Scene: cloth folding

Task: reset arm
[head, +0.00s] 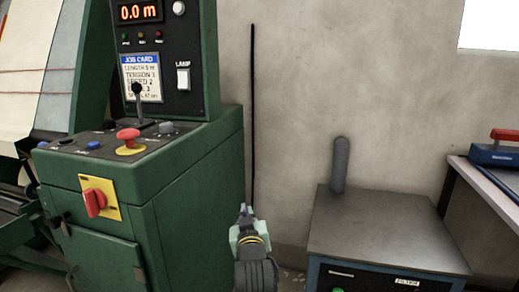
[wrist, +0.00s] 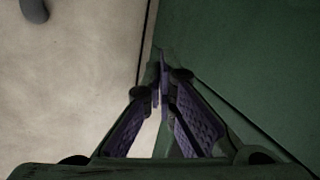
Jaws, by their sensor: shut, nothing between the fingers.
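My gripper (head: 245,212) is at the lower middle of the head view, in front of the plain wall and just right of the green machine cabinet (head: 195,190). In the wrist view my gripper (wrist: 160,75) shows its two purple-padded fingers drawn together at the tips, with nothing between them. The cabinet's green side (wrist: 240,60) fills the right of the wrist view. The pale wall (wrist: 75,75) fills the left.
The cabinet carries a red stop button (head: 128,135), a black lever (head: 137,100) and a red rotary switch (head: 95,202). A low cabinet (head: 390,235) with a grey upright cylinder (head: 340,165) stands right. A bench edge (head: 490,182) with a blue-and-red tool (head: 497,153) is far right.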

